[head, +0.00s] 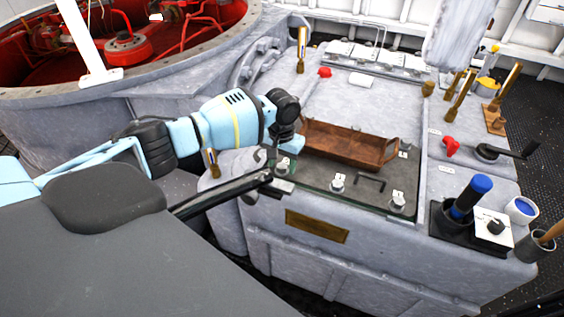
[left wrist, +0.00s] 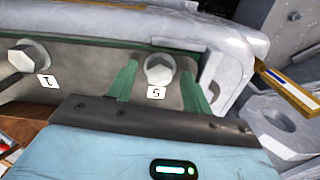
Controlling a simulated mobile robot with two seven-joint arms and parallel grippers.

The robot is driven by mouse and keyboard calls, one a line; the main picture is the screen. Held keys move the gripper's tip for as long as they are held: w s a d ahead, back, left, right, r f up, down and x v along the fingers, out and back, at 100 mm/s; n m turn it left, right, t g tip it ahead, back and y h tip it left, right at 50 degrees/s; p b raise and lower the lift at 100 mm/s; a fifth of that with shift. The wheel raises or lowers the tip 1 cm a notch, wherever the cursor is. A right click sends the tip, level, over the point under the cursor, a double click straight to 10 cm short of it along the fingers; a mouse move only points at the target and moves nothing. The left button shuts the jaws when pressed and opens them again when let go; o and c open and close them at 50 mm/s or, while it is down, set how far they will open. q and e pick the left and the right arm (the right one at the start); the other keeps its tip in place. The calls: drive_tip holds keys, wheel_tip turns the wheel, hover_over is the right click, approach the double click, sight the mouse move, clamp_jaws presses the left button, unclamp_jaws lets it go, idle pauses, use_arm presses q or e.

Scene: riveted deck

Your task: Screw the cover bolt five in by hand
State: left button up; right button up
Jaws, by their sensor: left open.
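My left gripper (head: 291,143) reaches over the left end of the cover plate (head: 310,180). In the left wrist view its two green fingers (left wrist: 160,80) are apart, one on each side of a silver hex bolt (left wrist: 158,68). The tag below that bolt seems to read 5, upside down. The fingers do not visibly squeeze the bolt head. A second hex bolt (left wrist: 28,56) by a tag 1 stands to the left. My right gripper is out of view.
A brown tray (head: 345,147) lies on the cover close right of the gripper. Brass-coloured upright handles (head: 302,50), a red knob (head: 451,146) and a blue-topped tool (head: 471,195) stand around the housing.

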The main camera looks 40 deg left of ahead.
use_arm(q)
drive_tip(key=c, duration=1)
drive_tip(key=shift+r+m+p, duration=0.15)
drive_tip(key=shift+m+p, duration=0.65)
drive_tip(key=shift+m, duration=1.4)
drive_tip(key=shift+m+p, duration=0.55)
drive_tip(key=shift+m, duration=1.05)
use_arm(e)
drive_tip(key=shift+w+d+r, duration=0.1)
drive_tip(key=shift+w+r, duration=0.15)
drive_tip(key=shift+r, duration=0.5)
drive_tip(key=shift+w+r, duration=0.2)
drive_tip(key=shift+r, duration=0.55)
use_arm(q)
drive_tip(key=shift+m, duration=0.3)
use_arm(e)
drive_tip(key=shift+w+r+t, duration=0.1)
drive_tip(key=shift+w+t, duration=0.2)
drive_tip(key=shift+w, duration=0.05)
use_arm(q)
drive_tip(key=o, duration=1)
